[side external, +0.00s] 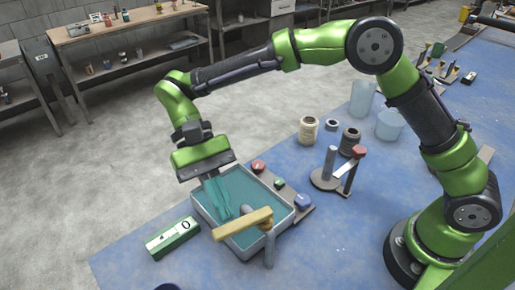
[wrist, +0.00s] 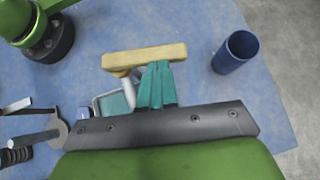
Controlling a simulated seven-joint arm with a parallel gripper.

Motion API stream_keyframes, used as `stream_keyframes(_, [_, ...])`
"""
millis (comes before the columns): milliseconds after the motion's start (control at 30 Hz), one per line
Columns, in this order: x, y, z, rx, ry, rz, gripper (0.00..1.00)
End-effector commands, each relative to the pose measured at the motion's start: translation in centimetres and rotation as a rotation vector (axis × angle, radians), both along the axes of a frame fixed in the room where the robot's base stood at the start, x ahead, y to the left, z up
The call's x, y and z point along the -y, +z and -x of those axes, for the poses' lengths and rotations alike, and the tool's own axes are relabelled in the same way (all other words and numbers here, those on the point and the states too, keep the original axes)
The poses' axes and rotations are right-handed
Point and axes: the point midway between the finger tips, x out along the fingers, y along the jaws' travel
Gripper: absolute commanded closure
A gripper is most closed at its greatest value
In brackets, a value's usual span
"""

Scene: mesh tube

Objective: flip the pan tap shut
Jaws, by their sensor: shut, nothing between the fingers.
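The pan (side external: 207,215) is a grey rectangular tray holding teal liquid, on the blue table. Its tap has a long wooden-yellow lever (side external: 243,223) lying across the pan's front part, above a grey upright pipe (side external: 269,250). In the wrist view the lever (wrist: 145,57) runs left to right just beyond my fingertips. My gripper (side external: 220,209) has teal fingers, pressed together and empty, pointing down over the pan. In the wrist view my gripper (wrist: 158,66) is beside the lever's long edge, right of its middle. I cannot tell whether they touch. The pan is mostly hidden there.
A green box (side external: 173,237) lies left of the pan. Red, green and blue knobs (side external: 280,183) line its far right side. Spools (side external: 309,130) and a stand with a red knob (side external: 337,170) are behind right. A blue cup (wrist: 235,52) stands apart.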

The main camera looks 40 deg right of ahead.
Motion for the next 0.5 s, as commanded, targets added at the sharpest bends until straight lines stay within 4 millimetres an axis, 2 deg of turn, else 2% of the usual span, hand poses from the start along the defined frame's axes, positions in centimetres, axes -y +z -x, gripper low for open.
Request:
stream_keyframes(167, [-0.6, 0.0, 0.6, 0.000, 0.108, 0.000, 1.00])
stream_keyframes(500, [-1.0, 0.0, 1.3, 0.000, 0.098, 0.001, 1.00])
